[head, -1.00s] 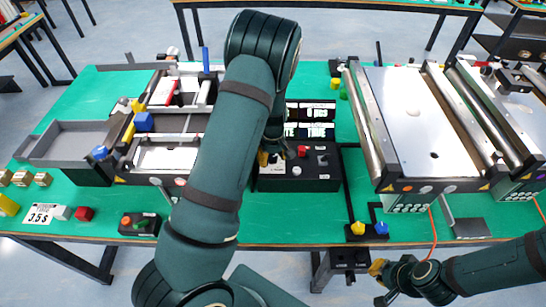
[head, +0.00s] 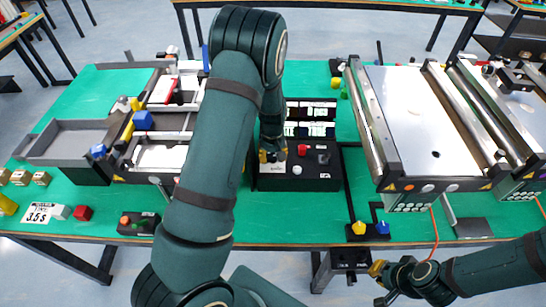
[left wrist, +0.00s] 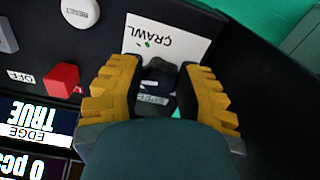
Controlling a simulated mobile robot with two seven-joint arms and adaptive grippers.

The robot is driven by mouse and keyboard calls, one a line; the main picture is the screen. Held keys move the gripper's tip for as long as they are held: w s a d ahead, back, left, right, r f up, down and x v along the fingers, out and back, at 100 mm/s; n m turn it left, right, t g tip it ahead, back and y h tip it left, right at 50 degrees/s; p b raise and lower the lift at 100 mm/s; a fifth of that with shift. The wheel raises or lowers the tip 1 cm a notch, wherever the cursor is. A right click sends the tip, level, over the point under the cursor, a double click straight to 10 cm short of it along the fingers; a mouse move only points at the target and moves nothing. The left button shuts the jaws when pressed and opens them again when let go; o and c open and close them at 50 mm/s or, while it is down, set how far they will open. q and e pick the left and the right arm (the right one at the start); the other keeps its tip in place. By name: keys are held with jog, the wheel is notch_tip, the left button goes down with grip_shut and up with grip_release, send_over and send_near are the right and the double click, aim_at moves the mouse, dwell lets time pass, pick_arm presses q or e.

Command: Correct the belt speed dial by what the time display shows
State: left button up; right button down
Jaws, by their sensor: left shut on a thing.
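The black control box (head: 325,180) stands mid-table, its lit display (head: 317,131) partly covered by my left arm. In the left wrist view the display (left wrist: 22,120) shows upside down and reads TRUE, with EDGE below and "0 pcs" on another line. My left gripper (head: 272,157) is over the box's left part. In the left wrist view its yellow fingers (left wrist: 160,72) are shut on a small black dial knob (left wrist: 158,78), beside a white CRAWL label (left wrist: 165,38). The dial's pointer is mostly hidden. My right gripper (head: 378,272) is off the table's front edge, its opening unclear.
A red button (left wrist: 62,78) by an OFF label and a white RESET button (left wrist: 80,12) are close to the left fingers. A 3.5 s card (head: 40,214) lies at left. A conveyor (head: 415,105) stands right; grey trays (head: 68,140) stand left.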

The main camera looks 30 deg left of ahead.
aim_at(272, 157)
pick_arm(q)
jog(key=shift+s+m, duration=0.1)
jog(key=shift+m, duration=1)
jog(key=o, duration=1.2)
notch_tip(272, 157, up, 12)
